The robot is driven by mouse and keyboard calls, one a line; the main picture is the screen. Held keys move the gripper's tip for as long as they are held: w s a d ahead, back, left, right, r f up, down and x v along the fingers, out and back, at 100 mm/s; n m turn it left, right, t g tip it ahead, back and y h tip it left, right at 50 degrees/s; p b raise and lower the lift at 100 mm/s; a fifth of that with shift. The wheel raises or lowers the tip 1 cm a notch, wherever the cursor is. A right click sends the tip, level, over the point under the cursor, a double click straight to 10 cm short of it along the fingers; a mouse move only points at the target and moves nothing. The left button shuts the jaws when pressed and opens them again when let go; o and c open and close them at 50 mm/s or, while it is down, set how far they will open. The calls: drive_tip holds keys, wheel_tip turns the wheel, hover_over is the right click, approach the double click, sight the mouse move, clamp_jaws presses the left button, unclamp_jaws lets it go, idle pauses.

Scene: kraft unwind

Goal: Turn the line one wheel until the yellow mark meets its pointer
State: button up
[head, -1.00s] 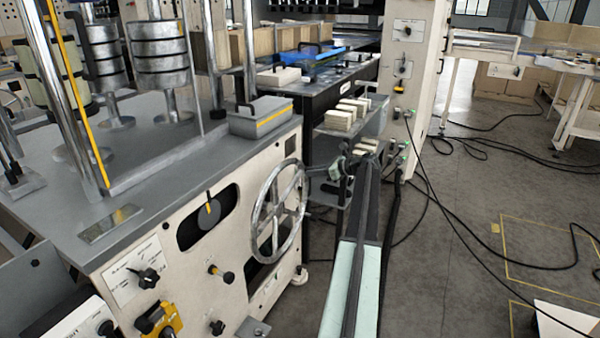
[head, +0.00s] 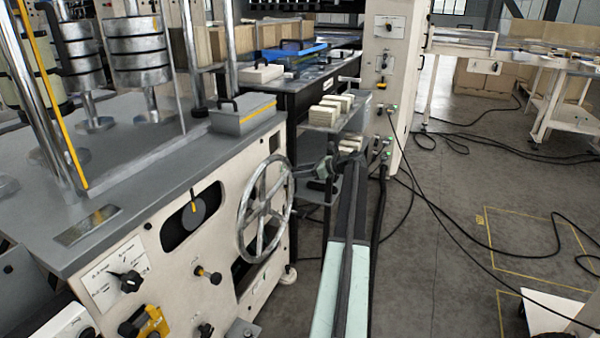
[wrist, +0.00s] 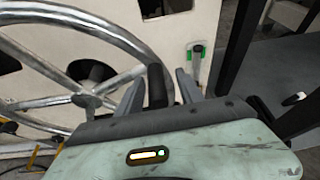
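The spoked metal handwheel (head: 265,210) stands upright on the cream machine's front; its rim and spokes also fill the left of the wrist view (wrist: 84,98). To its left, a dark dial (head: 193,214) with a short yellow mark (head: 193,195) near its top sits in a black window. A separate pointer is too small to make out. My gripper (head: 318,168) is at the right side of the wheel. In the wrist view my gripper (wrist: 160,90) has its fingers apart, with an upright black handle (wrist: 157,87) between them and gaps visible on both sides.
Knobs and a yellow fitting (head: 153,322) stick out of the panel below the dial. A shelf with pale blocks (head: 325,112) stands behind my gripper. Black cables (head: 440,225) lie on the floor to the right, where the grey floor is otherwise mostly open.

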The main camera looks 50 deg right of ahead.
drive_tip(key=shift+w+a, duration=0.1)
drive_tip(key=shift+a, duration=0.05)
drive_tip(key=p+v, duration=0.3)
drive_tip(key=v, duration=0.4)
drive_tip(key=shift+s+r, duration=0.15)
drive_tip(key=shift+s, duration=0.2)
